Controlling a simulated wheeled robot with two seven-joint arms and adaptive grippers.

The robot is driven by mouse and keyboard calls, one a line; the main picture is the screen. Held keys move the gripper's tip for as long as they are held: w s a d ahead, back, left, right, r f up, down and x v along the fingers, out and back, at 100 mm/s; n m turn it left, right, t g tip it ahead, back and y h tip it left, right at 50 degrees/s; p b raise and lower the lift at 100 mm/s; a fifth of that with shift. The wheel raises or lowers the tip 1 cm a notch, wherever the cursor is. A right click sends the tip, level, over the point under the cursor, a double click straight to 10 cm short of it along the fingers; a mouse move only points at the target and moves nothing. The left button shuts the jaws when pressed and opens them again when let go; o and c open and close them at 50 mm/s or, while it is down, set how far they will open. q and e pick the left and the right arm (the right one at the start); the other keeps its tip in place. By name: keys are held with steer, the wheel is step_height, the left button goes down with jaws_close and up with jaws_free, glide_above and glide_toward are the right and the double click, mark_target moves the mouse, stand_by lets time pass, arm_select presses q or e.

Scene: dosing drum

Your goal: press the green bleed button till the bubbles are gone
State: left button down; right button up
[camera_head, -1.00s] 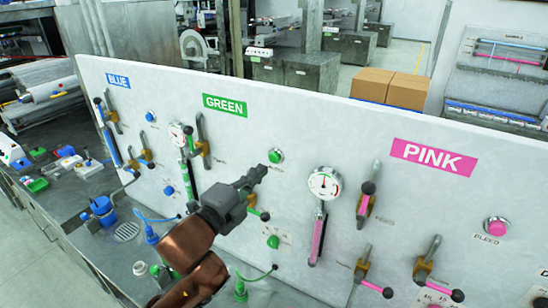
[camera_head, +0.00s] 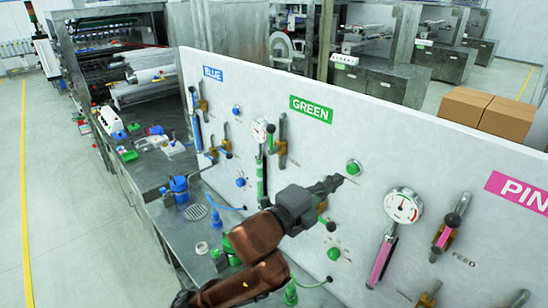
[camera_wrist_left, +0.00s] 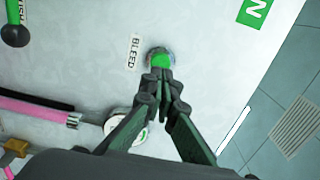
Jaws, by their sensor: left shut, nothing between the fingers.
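The round green bleed button (camera_head: 353,168) sits on the white panel, right of and below the GREEN sign (camera_head: 311,109). In the left wrist view the button (camera_wrist_left: 160,59) is just beyond my fingertips, beside the word BLEED. My left gripper (camera_head: 337,181) is shut and empty, its tips close to the button, slightly below and left of it in the head view. In the left wrist view the gripper (camera_wrist_left: 164,82) overlaps the button's near edge; I cannot tell whether it touches. The green sight tube (camera_head: 262,181) stands under a gauge; bubbles are too small to make out. My right gripper is out of view.
A large gauge (camera_head: 404,206) with a pink tube stands right of the button. A lever (camera_head: 281,141) is mounted left of it. Another green knob (camera_head: 333,254) sits lower on the panel. A blue fitting (camera_head: 180,189) and hoses are on the bench at left.

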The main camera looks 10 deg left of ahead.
mark_target(350, 171)
arm_select(q)
steer(key=shift+w+d, duration=0.1)
steer(key=shift+w, duration=0.05)
steer(key=shift+w+d, duration=0.3)
steer(key=shift+w, duration=0.15)
steer(key=shift+w+d, duration=0.1)
steer(key=shift+w, duration=0.1)
steer(key=shift+w+d, duration=0.1)
steer(key=shift+x, duration=0.85)
steer(key=shift+w+p, duration=0.1)
steer(key=shift+p, duration=0.2)
steer(key=shift+w+d, duration=0.35)
steer(key=shift+w, duration=0.05)
steer(key=shift+s+a, duration=0.1)
steer(key=shift+p+v, duration=0.45)
steer(key=shift+v, duration=0.35)
